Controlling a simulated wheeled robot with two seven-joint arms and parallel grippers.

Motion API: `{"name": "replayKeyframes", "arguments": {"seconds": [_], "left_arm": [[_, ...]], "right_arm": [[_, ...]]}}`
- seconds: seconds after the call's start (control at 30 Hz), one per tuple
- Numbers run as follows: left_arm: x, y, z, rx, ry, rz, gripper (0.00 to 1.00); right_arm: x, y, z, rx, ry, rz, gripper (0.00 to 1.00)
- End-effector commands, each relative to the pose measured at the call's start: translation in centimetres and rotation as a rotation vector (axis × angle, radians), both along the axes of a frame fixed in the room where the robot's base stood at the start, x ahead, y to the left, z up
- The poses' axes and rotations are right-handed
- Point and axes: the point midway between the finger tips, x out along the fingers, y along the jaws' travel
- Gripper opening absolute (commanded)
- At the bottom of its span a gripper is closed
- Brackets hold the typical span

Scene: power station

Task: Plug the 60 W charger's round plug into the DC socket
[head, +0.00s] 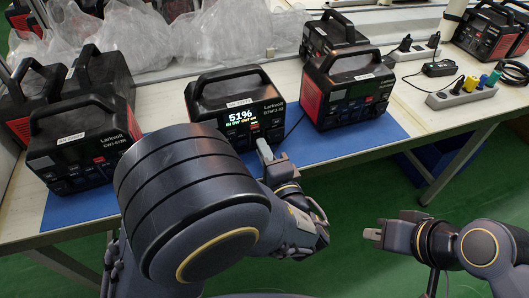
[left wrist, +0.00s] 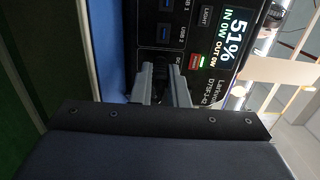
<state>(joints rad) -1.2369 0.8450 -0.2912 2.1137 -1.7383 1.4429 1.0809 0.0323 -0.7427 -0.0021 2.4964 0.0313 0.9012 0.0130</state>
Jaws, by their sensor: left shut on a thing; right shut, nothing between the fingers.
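The power station with the lit display (head: 238,108) stands on the blue mat; its screen (left wrist: 230,38) reads 51%, IN 0W, OUT 0W in the left wrist view. My left gripper (head: 268,152) is at its front panel, shut on a dark plug (left wrist: 160,72). The plug lies between the fingers against the panel, near the lettering by the USB ports. The DC socket is hidden behind plug and fingers, so I cannot tell how deep the plug sits. My right gripper (head: 373,234) is shut and empty, in front of the table over the green floor.
Other power stations stand left (head: 82,145) and right (head: 347,88) on the blue mat (head: 345,142). A black adapter brick (head: 440,68) lies near a power strip (head: 461,94) with plugs at right. Clear plastic bags (head: 150,40) lie behind.

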Motion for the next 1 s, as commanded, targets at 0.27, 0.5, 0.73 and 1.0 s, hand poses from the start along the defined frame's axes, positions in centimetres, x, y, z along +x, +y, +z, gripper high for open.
{"name": "replayKeyframes", "arguments": {"seconds": [0.27,0.5,0.73,1.0], "left_arm": [[0.01,0.01,-0.01,0.000,0.000,0.000,0.00],[0.28,0.11,-0.03,-0.001,0.000,0.000,0.00],[0.37,0.14,0.02,0.000,0.000,0.000,0.32],[0.37,0.14,0.00,0.000,0.000,0.000,0.39]], "right_arm": [[0.00,0.00,-0.02,0.000,0.000,0.000,0.00],[0.00,0.00,-0.26,0.000,0.000,0.000,0.00],[0.00,0.00,-0.27,0.000,0.000,0.000,0.00],[0.00,0.00,-0.27,0.000,0.000,0.000,0.00]]}}
